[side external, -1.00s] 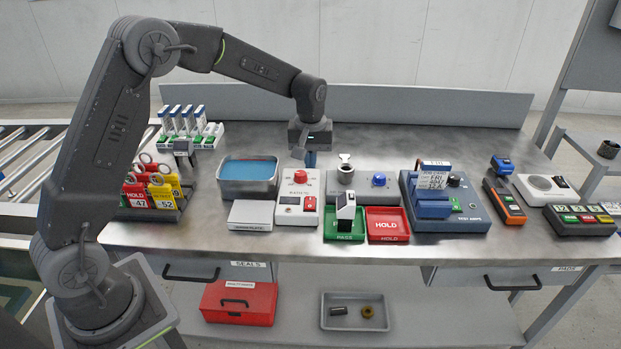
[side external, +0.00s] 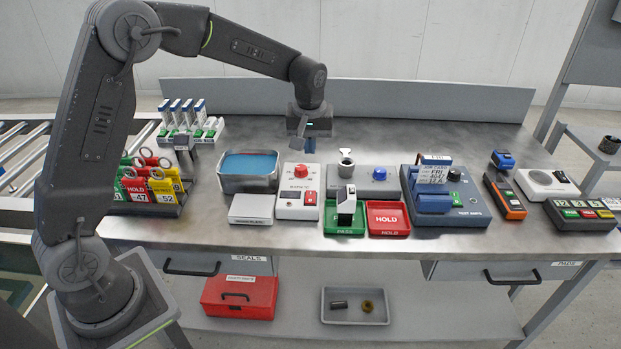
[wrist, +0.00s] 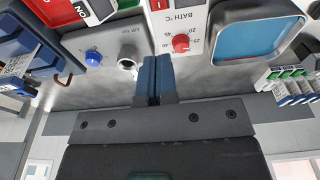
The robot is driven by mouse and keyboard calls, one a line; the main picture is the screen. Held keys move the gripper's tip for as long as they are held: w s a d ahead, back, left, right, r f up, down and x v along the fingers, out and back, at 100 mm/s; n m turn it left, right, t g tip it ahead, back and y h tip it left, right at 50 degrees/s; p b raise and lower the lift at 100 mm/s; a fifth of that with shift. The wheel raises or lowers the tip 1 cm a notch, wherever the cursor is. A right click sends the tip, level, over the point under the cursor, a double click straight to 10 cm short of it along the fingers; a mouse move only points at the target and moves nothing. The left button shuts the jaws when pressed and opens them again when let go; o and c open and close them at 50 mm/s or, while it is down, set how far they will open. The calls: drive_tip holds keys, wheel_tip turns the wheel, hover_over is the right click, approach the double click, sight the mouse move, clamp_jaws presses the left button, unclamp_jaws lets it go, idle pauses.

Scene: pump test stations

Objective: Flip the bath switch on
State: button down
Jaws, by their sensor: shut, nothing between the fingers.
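The bath control box (side external: 285,207) is a white box with a red knob on top and a red switch (side external: 310,198) on its front right. In the wrist view the box (wrist: 197,18) reads "BATH °C" and has the red dial knob (wrist: 181,43); the switch (wrist: 160,4) is only partly seen at the top edge. The steel bath (side external: 247,184) with blue liquid stands left of the box. My gripper (side external: 302,143) hangs behind and above the box, apart from it. Its blue fingers (wrist: 155,70) are together and empty. The switch's on or off position cannot be read.
Green PASS (side external: 345,231) and red HOLD (side external: 388,219) trays are in front. A white plate (side external: 251,208) lies in front of the bath. The bench behind is clear.

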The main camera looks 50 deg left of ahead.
sight(310, 192)
drive_tip(key=shift+f, duration=0.1)
drive_tip(key=f, duration=0.4)
drive_tip(key=w+a+f, duration=0.1)
drive_tip(key=f, duration=0.8)
drive_tip(key=shift+w+a+f, duration=0.2)
drive_tip(key=shift+f, duration=0.15)
